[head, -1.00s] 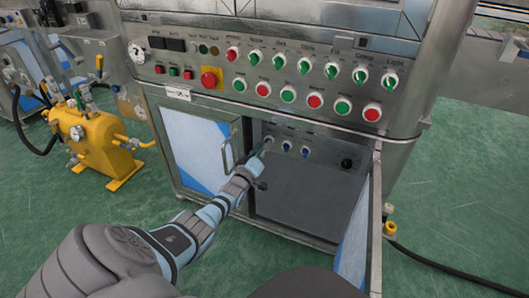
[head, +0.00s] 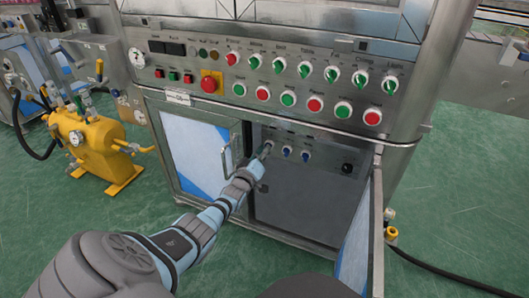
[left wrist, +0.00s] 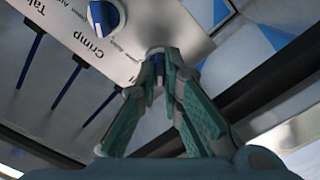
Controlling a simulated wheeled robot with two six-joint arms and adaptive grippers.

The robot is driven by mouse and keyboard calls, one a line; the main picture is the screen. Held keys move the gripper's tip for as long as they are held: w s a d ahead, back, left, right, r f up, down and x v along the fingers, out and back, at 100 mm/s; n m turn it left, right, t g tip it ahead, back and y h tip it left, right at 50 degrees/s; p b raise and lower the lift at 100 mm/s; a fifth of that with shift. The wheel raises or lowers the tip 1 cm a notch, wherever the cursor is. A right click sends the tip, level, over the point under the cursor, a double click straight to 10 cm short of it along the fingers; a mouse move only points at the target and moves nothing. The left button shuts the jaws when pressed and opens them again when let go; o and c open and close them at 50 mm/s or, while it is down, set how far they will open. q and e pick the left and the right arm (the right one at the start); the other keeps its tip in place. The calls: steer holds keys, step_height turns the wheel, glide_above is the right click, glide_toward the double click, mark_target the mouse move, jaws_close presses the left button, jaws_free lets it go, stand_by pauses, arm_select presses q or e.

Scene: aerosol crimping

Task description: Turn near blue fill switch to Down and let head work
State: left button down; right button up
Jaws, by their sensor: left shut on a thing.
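The blue fill switch (left wrist: 158,72) is between my left gripper's fingertips in the left wrist view, and only a strip of it shows. My left gripper (head: 266,150) reaches into the open lower cabinet and is shut on this leftmost switch. Its fingers also show in the left wrist view (left wrist: 161,65). The fingers hide the switch's pointer and most of its label, so I cannot tell its position. Two other blue switches, the middle one (head: 287,151) and the right one (head: 305,154), stand to the right on the same panel. My right gripper is not in view.
The left cabinet door (head: 200,155) with its handle is close beside my left wrist. The right door (head: 361,230) stands open. Above is a panel with red and green buttons and a red stop button (head: 209,82). A yellow tank (head: 95,150) stands at left.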

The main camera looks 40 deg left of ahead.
arm_select(q)
steer(key=m, duration=1.7)
steer(key=shift+m+p, duration=0.35)
steer(key=shift+m, duration=0.05)
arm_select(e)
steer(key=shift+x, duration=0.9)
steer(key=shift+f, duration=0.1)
arm_select(q)
steer(key=c, duration=1.7)
jaws_free()
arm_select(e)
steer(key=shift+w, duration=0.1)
